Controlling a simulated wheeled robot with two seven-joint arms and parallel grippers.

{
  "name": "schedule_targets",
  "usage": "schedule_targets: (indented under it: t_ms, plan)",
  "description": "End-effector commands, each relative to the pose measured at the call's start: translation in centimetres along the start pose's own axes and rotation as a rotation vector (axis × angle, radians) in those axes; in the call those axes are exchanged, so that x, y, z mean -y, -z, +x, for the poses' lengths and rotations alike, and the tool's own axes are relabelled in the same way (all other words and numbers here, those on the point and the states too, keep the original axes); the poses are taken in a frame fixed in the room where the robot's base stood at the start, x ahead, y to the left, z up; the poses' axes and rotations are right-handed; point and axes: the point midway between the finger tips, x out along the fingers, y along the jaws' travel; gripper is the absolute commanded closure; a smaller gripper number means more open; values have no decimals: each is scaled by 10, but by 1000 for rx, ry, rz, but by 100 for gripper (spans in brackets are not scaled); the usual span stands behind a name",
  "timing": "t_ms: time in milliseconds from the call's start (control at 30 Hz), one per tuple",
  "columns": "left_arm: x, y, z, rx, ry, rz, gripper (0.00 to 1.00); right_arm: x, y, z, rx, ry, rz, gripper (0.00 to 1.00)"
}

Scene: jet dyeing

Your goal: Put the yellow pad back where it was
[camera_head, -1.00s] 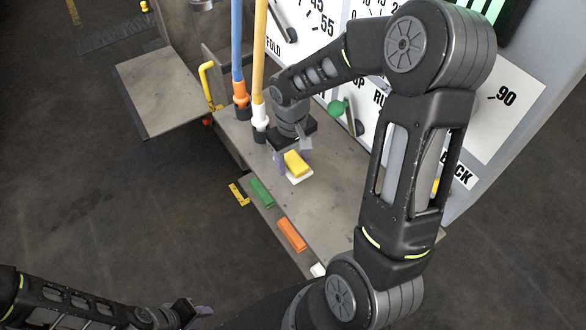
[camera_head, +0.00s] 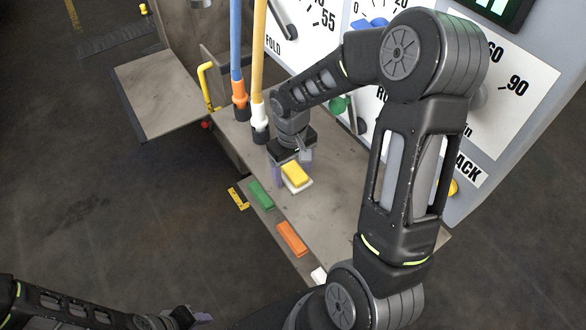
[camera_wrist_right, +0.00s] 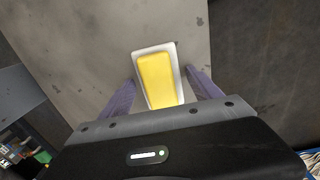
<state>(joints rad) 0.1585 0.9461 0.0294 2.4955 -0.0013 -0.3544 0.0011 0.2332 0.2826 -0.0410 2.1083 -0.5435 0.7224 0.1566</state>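The yellow pad (camera_head: 295,174) lies on a white base or patch (camera_head: 299,187) on the grey shelf, near the shelf's front edge. In the right wrist view the yellow pad (camera_wrist_right: 158,78) sits between my two purple fingers, with the white rim (camera_wrist_right: 170,47) around it. My right gripper (camera_head: 291,165) is over the pad from behind. Its fingers look spread, with narrow gaps to the pad's sides. Whether the white part touches the shelf is hard to tell. My left gripper (camera_head: 190,318) is at the bottom left, away from the pad; its fingertips are unclear.
A green pad (camera_head: 261,195) and an orange pad (camera_head: 291,238) lie along the shelf's front edge, with a white piece (camera_head: 318,274) nearer. Blue (camera_head: 237,45) and yellow (camera_head: 258,50) upright poles stand left of my right gripper. A dial panel (camera_head: 510,85) rises behind.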

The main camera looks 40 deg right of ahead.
Motion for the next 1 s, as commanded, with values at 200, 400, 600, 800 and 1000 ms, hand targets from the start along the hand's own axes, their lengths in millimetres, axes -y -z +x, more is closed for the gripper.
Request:
schedule_targets:
  t_ms: [200, 400, 600, 800, 1000]
  plan:
    - [0, 0, 0, 0, 0, 0, 64, 0, 0, 0, 0, 0, 0, 22]
    - [-2, 0, -5, 0, 0, 0, 64, 0, 0, -6, 0, 0, 0, 22]
    - [-9, -2, -26, 4, 4, -3, 64, -1, 0, -37, -2, -1, 0, 22]
    - [-17, -5, -54, 12, 14, -9, 64, 0, 0, -81, -2, 0, 0, 22]
    - [-23, -7, -74, 20, 22, -16, 64, 0, 0, -114, 0, -1, 0, 22]
